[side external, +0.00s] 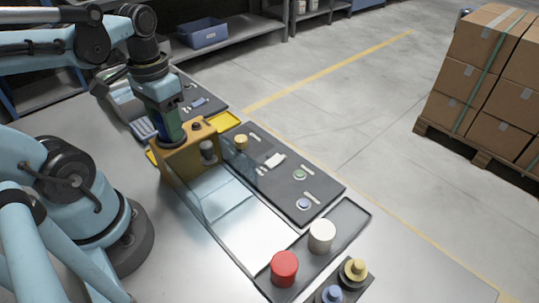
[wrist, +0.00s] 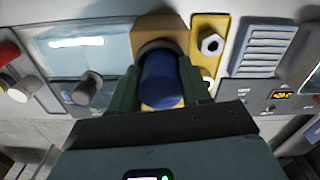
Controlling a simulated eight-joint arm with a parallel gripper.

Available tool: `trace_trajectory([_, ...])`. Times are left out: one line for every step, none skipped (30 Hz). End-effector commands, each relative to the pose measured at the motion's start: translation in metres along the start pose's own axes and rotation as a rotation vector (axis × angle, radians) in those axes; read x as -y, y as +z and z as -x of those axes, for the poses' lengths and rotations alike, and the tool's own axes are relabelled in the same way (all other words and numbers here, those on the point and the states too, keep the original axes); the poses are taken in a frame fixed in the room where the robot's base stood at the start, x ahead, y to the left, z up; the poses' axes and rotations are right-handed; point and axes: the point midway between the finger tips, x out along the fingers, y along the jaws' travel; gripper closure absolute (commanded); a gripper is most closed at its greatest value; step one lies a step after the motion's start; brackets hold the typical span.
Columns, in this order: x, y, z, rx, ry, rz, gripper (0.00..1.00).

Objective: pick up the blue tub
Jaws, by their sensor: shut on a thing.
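The blue tub (wrist: 161,80) sits between the two green fingers of my gripper (wrist: 160,88) in the wrist view. The gripper is shut on it. A dark ring shows at the tub's far end, in front of the orange block (wrist: 160,25). In the side view my gripper (side external: 168,128) points down at the left end of the bench, right at the orange block (side external: 185,158). The tub is mostly hidden there by the fingers. I cannot tell whether it touches anything beneath it.
A clear hood (side external: 222,190) stands close to the right of the block. A red tub (side external: 284,268) and a white tub (side external: 321,236) stand in a dark tray (side external: 352,215) at the front. Dark panels with small parts run along the far side.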

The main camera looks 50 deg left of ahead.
Motion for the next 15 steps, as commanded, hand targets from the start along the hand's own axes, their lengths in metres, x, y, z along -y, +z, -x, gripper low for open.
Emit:
trace_trajectory([0.0,0.0,0.0,0.0,0.0,0.0,0.86])
trace_trajectory([0.0,0.0,0.0,0.0,0.0,0.0,0.86])
trace_trajectory([0.0,0.0,0.0,0.0,0.0,0.0,0.86])
trace_trajectory([0.0,0.0,0.0,0.0,0.0,0.0,0.86])
trace_trajectory([0.0,0.0,0.0,0.0,0.0,0.0,0.86])
trace_trajectory([0.0,0.0,0.001,0.0,0.0,0.0,0.86])
trace_trajectory([0.0,0.0,0.001,0.0,0.0,0.0,0.86])
trace_trajectory([0.0,0.0,0.002,0.0,0.0,0.0,0.86])
trace_trajectory([0.0,0.0,0.003,0.0,0.0,0.0,0.86])
trace_trajectory([0.0,0.0,0.004,0.0,0.0,0.0,0.86])
trace_trajectory([0.0,0.0,0.005,0.0,0.0,0.0,0.86])
trace_trajectory([0.0,0.0,0.007,0.0,0.0,0.0,0.86])
trace_trajectory([0.0,0.0,0.009,0.0,0.0,0.0,0.86])
trace_trajectory([0.0,0.0,0.012,0.0,0.0,0.0,0.86])
trace_trajectory([0.0,0.0,0.015,0.0,0.0,0.0,0.86])
